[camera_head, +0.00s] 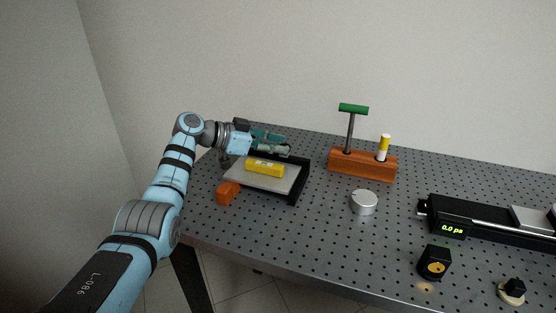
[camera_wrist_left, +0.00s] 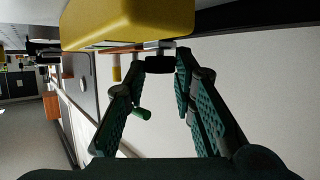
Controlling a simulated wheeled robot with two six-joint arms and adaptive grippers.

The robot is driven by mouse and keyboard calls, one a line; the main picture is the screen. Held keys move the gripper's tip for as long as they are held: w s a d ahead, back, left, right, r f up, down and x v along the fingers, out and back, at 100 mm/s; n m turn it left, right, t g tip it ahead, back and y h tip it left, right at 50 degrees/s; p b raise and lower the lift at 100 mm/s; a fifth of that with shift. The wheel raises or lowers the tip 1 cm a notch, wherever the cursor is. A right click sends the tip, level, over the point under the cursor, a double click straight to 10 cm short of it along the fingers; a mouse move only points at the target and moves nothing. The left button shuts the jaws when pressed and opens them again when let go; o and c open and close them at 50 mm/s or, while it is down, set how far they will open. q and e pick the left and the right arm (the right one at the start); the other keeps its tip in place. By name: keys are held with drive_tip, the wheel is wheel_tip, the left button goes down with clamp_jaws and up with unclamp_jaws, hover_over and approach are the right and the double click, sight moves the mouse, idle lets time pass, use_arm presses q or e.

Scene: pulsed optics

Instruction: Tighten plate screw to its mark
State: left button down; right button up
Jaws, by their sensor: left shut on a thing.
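A black frame (camera_head: 293,191) holds a flat grey plate (camera_head: 240,178) with a yellow block (camera_head: 265,168) on it. My left gripper (camera_head: 288,147) is at the far side of the frame, behind the yellow block. In the left wrist view its fingertips (camera_wrist_left: 160,64) close on a small black knob, which seems to be the plate screw (camera_wrist_left: 160,61). The yellow block (camera_wrist_left: 125,20) fills the top of that view, close to the fingers. I cannot make out a mark on the screw. In the head view the fingers and the frame hide the screw.
A wooden block (camera_head: 362,168) holds a green T-handled tool (camera_head: 353,109) and a yellow-and-white marker (camera_head: 383,148). An orange piece (camera_head: 228,193), a silver round knob (camera_head: 364,203), and a black stage with a green "0.0 ps" display (camera_head: 452,228) stand on the perforated table (camera_head: 320,245).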

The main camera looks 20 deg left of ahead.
use_arm(q)
drive_tip(key=shift+f+g, duration=0.1)
drive_tip(key=shift+g, duration=0.2)
drive_tip(key=c, duration=1.3)
unclamp_jaws()
drive_tip(key=shift+c, duration=0.2)
drive_tip(key=v, duration=1.2)
